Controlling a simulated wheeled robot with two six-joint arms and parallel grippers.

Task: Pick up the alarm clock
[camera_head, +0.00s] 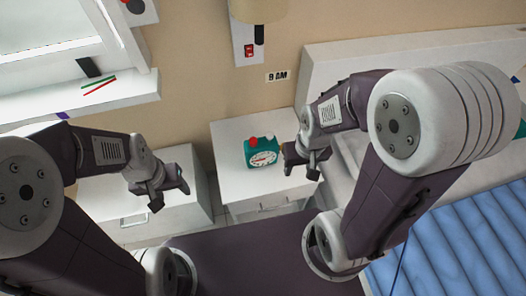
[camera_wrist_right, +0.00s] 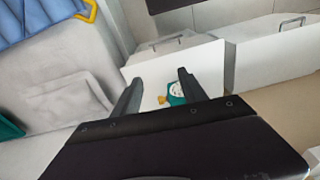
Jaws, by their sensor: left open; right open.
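The alarm clock (camera_head: 262,152) is teal with a white round face and a red part on top. It stands on a white nightstand (camera_head: 232,180) in the head view. The clock also shows in the right wrist view (camera_wrist_right: 177,91), beyond the fingers and nearer the right one. My right gripper (camera_head: 301,172) is open and empty, to the right of the clock and apart from it. Its two fingers show in the right wrist view (camera_wrist_right: 158,88). My left gripper (camera_head: 170,200) is open and empty, left of the nightstand, over a lower white cabinet.
The white cabinet (camera_head: 140,190) stands left of the nightstand. A bed with a blue striped cover (camera_head: 450,245) is at the right. A white shelf (camera_head: 90,100) with pens is at upper left. The nightstand top around the clock is mostly clear.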

